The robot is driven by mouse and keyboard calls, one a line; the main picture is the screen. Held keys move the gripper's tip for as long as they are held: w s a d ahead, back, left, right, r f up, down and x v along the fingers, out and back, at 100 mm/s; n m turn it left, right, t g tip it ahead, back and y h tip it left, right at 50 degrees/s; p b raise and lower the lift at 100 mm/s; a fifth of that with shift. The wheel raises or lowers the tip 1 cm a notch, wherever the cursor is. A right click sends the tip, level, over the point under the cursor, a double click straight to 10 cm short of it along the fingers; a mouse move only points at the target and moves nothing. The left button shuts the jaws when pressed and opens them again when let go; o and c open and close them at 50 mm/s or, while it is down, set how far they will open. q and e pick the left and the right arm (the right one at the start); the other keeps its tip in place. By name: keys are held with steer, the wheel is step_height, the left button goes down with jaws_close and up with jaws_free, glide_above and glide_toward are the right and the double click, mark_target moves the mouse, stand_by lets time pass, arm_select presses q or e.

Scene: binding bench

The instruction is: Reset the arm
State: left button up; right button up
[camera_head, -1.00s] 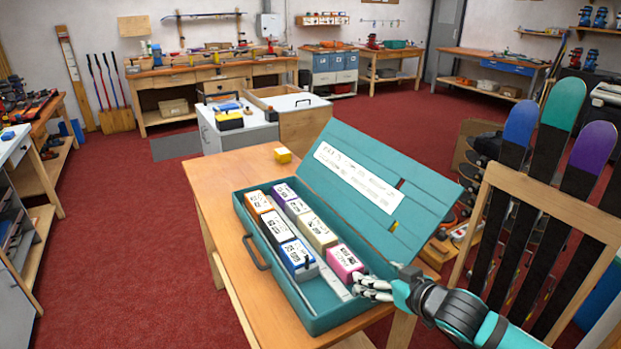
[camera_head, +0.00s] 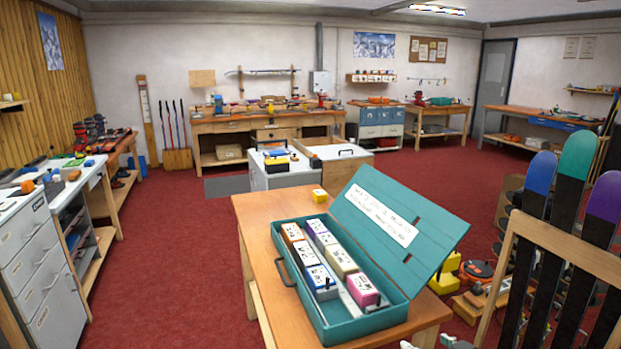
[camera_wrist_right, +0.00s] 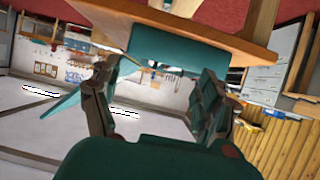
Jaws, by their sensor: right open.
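My right gripper (camera_wrist_right: 158,70) is open and empty in the right wrist view, its two fingers spread apart. In the head view only a sliver of it shows at the bottom edge, right of the teal case (camera_head: 366,325). The wrist view is tilted and shows the wooden bench edge and part of something teal beyond the fingers. The teal case stands open on the wooden bench (camera_head: 259,215), its lid leaning back to the right. It holds several labelled blocks in two rows, including a pink block (camera_head: 363,289) at the near right. My left gripper is not in view.
A rack of upright skis (camera_head: 575,190) stands close on the right. Grey drawer cabinets (camera_head: 40,260) stand on the left. Red carpet (camera_head: 190,260) is open between them.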

steer(key=d+f+m+g+h, duration=0.1)
steer(key=d+f, duration=0.2)
steer(key=f, duration=0.6)
steer(key=d+f+g+h, duration=0.1)
steer(key=d+f+h, duration=0.15)
steer(key=f, duration=0.65)
steer(key=s+d+f+m+g, duration=0.1)
steer(key=s+f, duration=0.3)
steer(key=f, duration=0.4)
steer(key=s+d+f+g, duration=0.1)
steer(key=s+d+f, duration=0.1)
steer(key=s+f, duration=0.45)
steer(key=s+a+f+g, duration=0.3)
steer(key=s+f+g, duration=0.1)
steer(key=s+f, duration=1.4)
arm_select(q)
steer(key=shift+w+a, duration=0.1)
arm_select(e)
steer(key=s+a+f+g, duration=0.1)
steer(key=s+a+f, duration=0.1)
steer(key=s, duration=0.8)
steer(key=s+a+f+n+g, duration=0.1)
steer(key=s+a, duration=0.3)
steer(key=s, duration=0.5)
steer(key=shift+s+a+f+g, duration=0.35)
steer(key=shift+f+g, duration=0.25)
steer(key=shift+f, duration=0.3)
